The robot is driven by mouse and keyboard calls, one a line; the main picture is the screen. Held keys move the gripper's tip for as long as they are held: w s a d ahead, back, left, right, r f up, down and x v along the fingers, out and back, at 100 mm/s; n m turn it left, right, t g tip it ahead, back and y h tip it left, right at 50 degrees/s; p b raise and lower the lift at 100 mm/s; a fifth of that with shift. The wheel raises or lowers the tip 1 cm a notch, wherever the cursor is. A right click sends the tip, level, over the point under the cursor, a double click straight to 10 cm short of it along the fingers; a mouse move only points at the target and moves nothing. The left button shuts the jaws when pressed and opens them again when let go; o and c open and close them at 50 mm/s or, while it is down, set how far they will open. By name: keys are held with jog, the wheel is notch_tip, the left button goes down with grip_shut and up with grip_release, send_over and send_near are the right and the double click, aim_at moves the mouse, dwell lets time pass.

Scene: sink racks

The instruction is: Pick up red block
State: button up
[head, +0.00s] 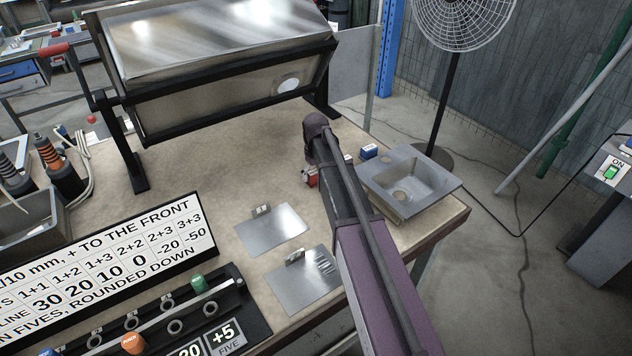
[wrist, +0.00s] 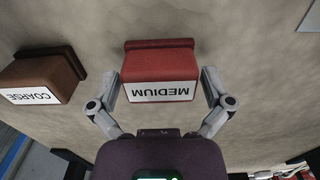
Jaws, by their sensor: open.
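The red block (wrist: 158,62) has a white label reading MEDIUM, upside down in the wrist view. It sits on the worktop between the two fingers of my gripper (wrist: 160,80), which is open with one finger on each side. I cannot tell whether either finger touches it. In the head view a red block (head: 311,178) shows beside my arm on the worktop, partly hidden by the arm. My gripper's fingers are hidden there.
A brown block labelled COARSE (wrist: 42,75) stands to the left in the wrist view. In the head view, a blue block (head: 369,152) stands by the metal sink basin (head: 435,178) at the right. Metal plates (head: 272,230) lie in front. A large framed metal box (head: 215,60) stands behind.

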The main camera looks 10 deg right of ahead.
jog(key=shift+f, duration=0.45)
dwell(0.3)
jog(key=c, duration=1)
